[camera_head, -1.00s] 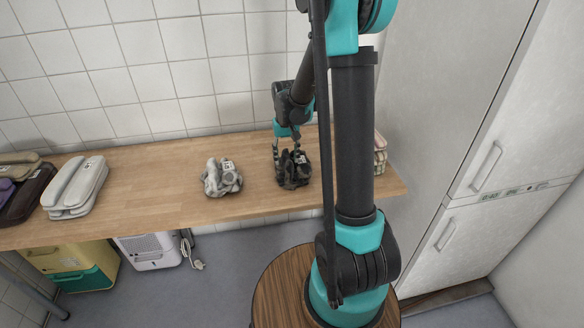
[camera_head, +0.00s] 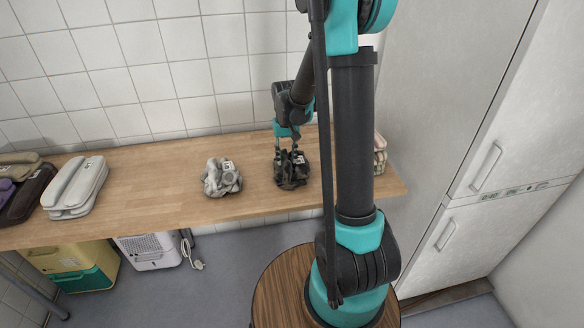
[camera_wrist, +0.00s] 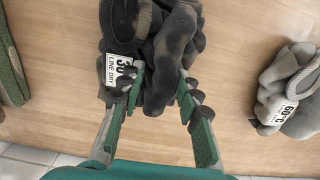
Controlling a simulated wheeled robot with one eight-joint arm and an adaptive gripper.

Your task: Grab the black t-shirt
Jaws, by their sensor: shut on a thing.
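The shirt appears to rest on the wood still.
A grey crumpled garment (camera_head: 221,178) with a label lies to the left on the wooden shelf (camera_head: 150,200). A tall white cabinet (camera_head: 440,100) stands at the right.

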